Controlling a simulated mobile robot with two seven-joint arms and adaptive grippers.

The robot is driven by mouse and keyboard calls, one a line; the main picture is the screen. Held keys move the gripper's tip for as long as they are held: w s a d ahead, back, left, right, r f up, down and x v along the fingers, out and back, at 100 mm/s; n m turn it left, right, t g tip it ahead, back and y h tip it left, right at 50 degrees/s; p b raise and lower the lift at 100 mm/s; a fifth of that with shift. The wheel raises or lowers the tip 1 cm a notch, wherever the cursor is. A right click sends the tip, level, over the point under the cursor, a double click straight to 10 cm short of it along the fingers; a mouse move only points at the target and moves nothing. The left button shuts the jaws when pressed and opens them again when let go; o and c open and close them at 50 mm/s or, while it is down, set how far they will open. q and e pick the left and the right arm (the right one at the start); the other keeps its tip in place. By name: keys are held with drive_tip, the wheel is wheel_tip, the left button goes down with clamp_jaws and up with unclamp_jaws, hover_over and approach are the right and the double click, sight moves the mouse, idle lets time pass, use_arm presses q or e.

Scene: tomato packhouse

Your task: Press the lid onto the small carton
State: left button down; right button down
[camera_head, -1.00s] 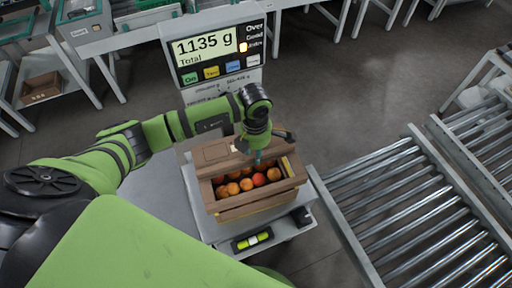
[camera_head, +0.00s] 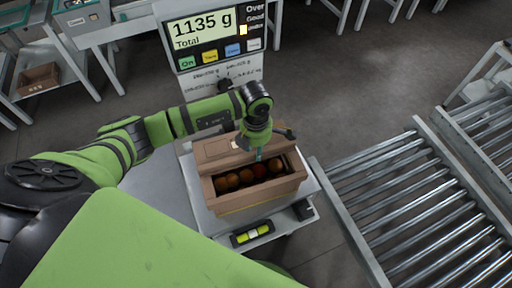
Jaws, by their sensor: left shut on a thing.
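The small carton (camera_head: 255,208) stands on the scale's pan and holds several red-orange tomatoes. The brown cardboard lid (camera_head: 215,150) lies over the carton; the tomatoes show dark and shaded through its window. Only a low strip of the carton shows below the lid's front edge. I cannot tell whether the lid is fully seated all round. My left gripper (camera_head: 258,156) points down at the lid's window and is shut on the lid. Its fingertips are small and partly hidden by the wrist. My right gripper is not in view.
The scale's display (camera_head: 213,37) behind the carton reads 1135 g. A bubble level (camera_head: 253,234) sits at the scale's front edge. A roller conveyor (camera_head: 415,210) stands close on the right. Side tables with crates are at the back left.

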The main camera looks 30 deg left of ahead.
use_arm(q)
drive_tip(key=shift+f+b, duration=2)
drive_tip(key=shift+f, duration=0.1)
idle(1.1)
drive_tip(key=c, duration=0.9)
unclamp_jaws()
drive_tip(key=c, duration=0.3)
drive_tip(key=shift+r+p, duration=2.9)
drive_tip(key=shift+r, duration=1.15)
drive_tip(key=shift+f, duration=0.1)
